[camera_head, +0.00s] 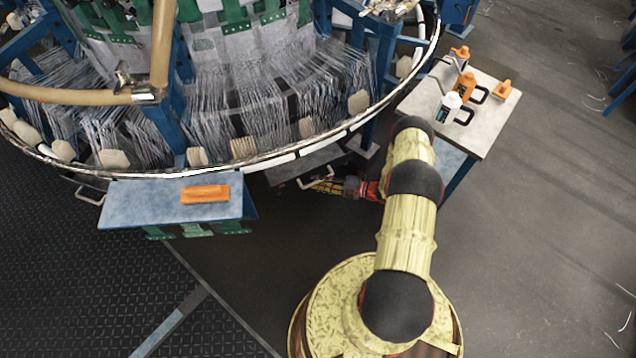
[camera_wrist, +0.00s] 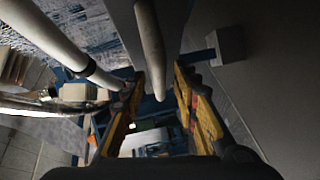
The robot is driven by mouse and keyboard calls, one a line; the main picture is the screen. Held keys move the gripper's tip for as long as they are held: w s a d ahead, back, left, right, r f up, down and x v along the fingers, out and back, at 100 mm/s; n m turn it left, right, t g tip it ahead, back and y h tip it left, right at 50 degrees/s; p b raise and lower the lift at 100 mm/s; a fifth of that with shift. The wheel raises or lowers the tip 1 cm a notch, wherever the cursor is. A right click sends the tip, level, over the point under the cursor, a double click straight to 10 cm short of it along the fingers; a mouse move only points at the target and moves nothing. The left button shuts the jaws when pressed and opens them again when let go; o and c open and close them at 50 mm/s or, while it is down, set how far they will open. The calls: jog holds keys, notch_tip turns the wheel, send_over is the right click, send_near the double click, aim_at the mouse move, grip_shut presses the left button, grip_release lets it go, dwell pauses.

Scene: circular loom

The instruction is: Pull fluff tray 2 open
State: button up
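A dark tray (camera_head: 292,168) sits under the loom's rim, and a pale bar handle (camera_head: 318,181) stands on its near side. No number is readable on it, so I cannot tell whether it is fluff tray 2. My gripper (camera_head: 322,187) is at this handle, pointing left under the rim. In the wrist view my gripper (camera_wrist: 159,72) is open, with its yellow fingers apart. The handle's pale bar (camera_wrist: 150,45) runs between the fingertips, and I see no clear contact with either finger. The tray's inside is hidden.
The loom's ring (camera_head: 290,158) hangs above my gripper. A side table (camera_head: 490,120) with bottles stands at the right. The near floor is clear.

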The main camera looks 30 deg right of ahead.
jog(key=shift+w+a, duration=0.1)
jog(key=shift+c, duration=0.8)
grip_shut()
